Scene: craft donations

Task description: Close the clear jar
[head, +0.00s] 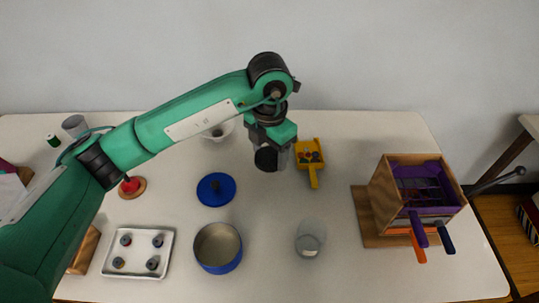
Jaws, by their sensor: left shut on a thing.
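The clear jar (310,238) stands upright near the front middle of the table, and no lid shows on it. My left gripper (274,158) is above the table, back and left of the jar and apart from it. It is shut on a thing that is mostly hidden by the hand. A dark round shape shows at the hand, but I cannot tell whether it is a lid or part of the gripper. My right gripper is not in view.
A blue pot (218,249) stands open left of the jar, with a blue lid (216,189) behind it. A metal tray (137,233) holds several small spools. A yellow scoop (313,174) lies behind the jar. A wooden box (382,193) stands at right. Table around the jar is clear.

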